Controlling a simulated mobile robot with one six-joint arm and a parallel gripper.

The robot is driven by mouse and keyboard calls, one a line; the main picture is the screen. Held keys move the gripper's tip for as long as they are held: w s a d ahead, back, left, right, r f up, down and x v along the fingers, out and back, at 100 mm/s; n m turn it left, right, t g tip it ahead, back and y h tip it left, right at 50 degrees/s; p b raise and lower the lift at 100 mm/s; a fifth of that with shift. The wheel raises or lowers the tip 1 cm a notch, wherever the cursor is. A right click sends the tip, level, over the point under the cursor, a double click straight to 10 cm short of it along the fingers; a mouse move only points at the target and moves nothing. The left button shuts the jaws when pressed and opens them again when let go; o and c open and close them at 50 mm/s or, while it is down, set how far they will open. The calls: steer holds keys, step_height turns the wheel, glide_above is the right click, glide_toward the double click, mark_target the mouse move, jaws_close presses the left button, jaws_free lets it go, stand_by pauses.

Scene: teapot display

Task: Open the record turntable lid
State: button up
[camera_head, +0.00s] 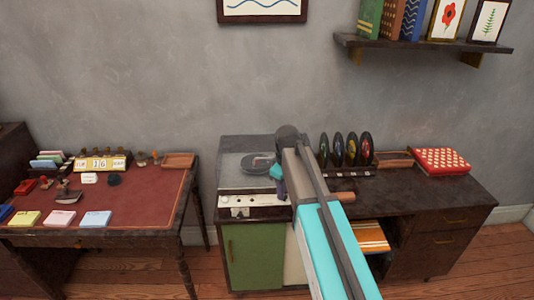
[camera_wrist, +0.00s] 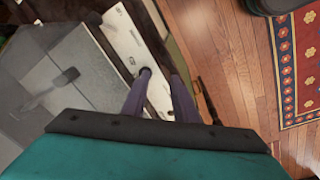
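The record turntable stands on the left end of the dark sideboard. Its smoky see-through lid (camera_head: 232,170) appears shut over a dark record (camera_head: 256,162). A pale front panel (camera_head: 240,201) with small knobs runs along the near side. In the wrist view the lid (camera_wrist: 85,70) fills the left, beside the pale panel (camera_wrist: 122,35). My gripper (camera_wrist: 161,76) has its two purple fingers apart, over the panel near the lid's front edge. I see nothing held between them, and I cannot tell whether a fingertip touches. In the head view my gripper (camera_head: 280,188) is partly hidden by my arm.
Upright records (camera_head: 352,150) stand in a rack right of the turntable, with a wooden tray (camera_head: 394,158) and a red dotted box (camera_head: 441,161) farther right. A red-topped desk (camera_head: 135,200) with small items is at left. A wall shelf (camera_head: 420,46) hangs above.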

steer(key=w+a+r+n, duration=0.2)
steer(key=r, duration=0.6)
steer(key=w+a+r+n, duration=0.1)
steer(key=w+r+n, duration=0.1)
steer(key=r, duration=0.5)
steer(key=w+a+r+n, duration=0.2)
steer(key=r+n, duration=0.1)
steer(key=r, duration=0.5)
steer(key=shift+w+a+r+t, duration=0.3)
steer(key=shift+w+a+t, duration=0.05)
steer(key=shift+w+t, duration=0.05)
steer(key=shift+f, duration=0.15)
steer(key=p, duration=0.3)
glide_above(267, 166)
steer(key=shift+f, duration=6.65)
jaws_close()
